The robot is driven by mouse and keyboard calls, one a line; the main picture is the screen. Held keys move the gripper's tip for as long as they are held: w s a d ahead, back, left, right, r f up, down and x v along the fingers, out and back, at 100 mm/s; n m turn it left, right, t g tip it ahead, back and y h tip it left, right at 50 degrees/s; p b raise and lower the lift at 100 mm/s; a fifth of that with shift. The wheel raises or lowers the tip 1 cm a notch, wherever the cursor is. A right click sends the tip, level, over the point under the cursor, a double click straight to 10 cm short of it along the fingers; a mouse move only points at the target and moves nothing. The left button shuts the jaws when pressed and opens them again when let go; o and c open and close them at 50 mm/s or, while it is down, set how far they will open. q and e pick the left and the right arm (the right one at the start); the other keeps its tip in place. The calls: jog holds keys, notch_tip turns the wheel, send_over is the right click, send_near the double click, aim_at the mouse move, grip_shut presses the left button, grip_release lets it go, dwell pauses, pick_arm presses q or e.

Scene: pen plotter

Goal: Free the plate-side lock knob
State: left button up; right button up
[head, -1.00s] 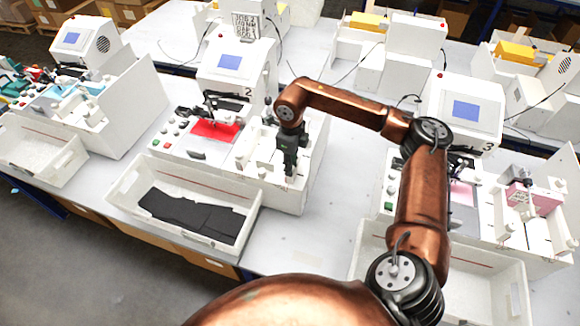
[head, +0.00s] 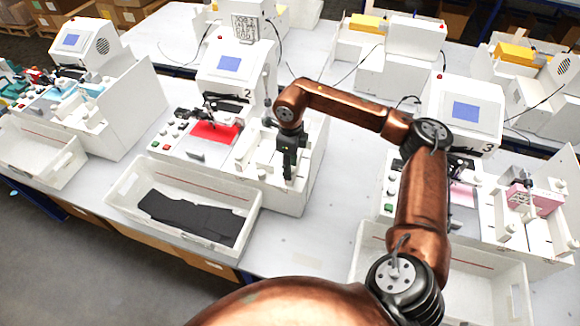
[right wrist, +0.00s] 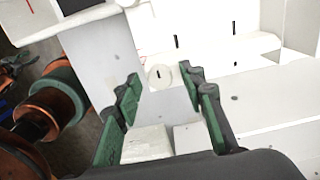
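My right gripper (head: 289,170) points down over the white fixture at the right side of machine 2 (head: 232,68). In the right wrist view its green-padded fingers (right wrist: 160,86) are spread apart. A round white knob (right wrist: 158,76) with a dark slot shows between and just beyond the fingertips; I see no clear contact. I cannot tell for sure whether this is the plate-side lock knob. Two white blocks (right wrist: 146,144) show nearer the palm, between the fingers. The red plate (head: 212,132) lies left of the gripper on machine 2. My left gripper is not in view.
A white tray (head: 122,198) with dark cloth (head: 195,214) stands in front of machine 2. Machine 3 (head: 467,105) stands to the right, with a pink item (head: 547,200). Another machine (head: 82,45) is at left. Bare table (head: 295,238) shows between the trays.

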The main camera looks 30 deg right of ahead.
notch_tip(320, 180, up, 12)
dwell(0.7)
dwell(0.4)
